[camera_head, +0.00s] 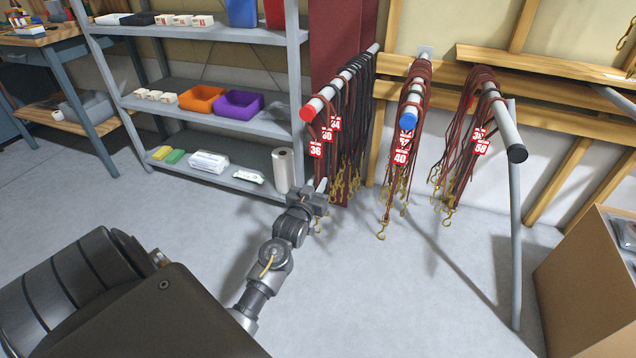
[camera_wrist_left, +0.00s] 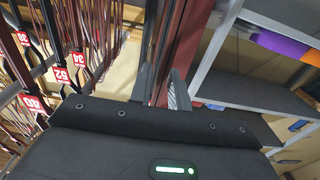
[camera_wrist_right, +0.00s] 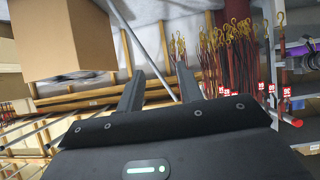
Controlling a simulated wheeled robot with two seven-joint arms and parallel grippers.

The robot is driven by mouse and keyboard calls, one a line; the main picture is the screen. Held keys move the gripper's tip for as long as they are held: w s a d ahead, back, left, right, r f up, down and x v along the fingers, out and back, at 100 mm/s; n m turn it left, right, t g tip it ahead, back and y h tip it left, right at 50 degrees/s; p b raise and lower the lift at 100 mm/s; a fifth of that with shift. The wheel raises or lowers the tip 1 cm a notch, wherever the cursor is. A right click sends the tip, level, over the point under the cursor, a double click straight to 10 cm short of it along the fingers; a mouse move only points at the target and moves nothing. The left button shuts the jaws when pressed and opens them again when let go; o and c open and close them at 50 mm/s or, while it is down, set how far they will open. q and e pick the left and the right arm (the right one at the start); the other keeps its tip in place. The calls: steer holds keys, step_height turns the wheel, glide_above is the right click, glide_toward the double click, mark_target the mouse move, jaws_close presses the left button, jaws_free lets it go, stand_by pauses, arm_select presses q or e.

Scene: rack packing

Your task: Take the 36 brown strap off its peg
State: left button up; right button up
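The 36 tag (camera_head: 316,150) hangs at the front of the red-tipped peg (camera_head: 308,113), with brown straps and brass hooks below it. Other tagged straps crowd close behind it. My left gripper (camera_head: 320,196) is low beside the hanging straps, near their hook ends. In the left wrist view its fingers (camera_wrist_left: 160,92) stand apart. A dark red strip (camera_wrist_left: 165,55) shows between and beyond them; I cannot tell whether it is strap or the post behind. My right gripper shows only in the right wrist view (camera_wrist_right: 160,90), open and empty, far from the straps.
A blue-tipped peg (camera_head: 407,120) and a black-tipped peg (camera_head: 516,153) with more straps stand to the right. A grey shelf unit (camera_head: 215,118) stands left of the straps, with a white roll (camera_head: 282,170) near the gripper. A cardboard box (camera_head: 585,290) is at right. The middle floor is clear.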

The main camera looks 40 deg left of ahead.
mark_target(317, 176)
arm_select(q)
jaws_close()
steer(key=shift+r, duration=0.15)
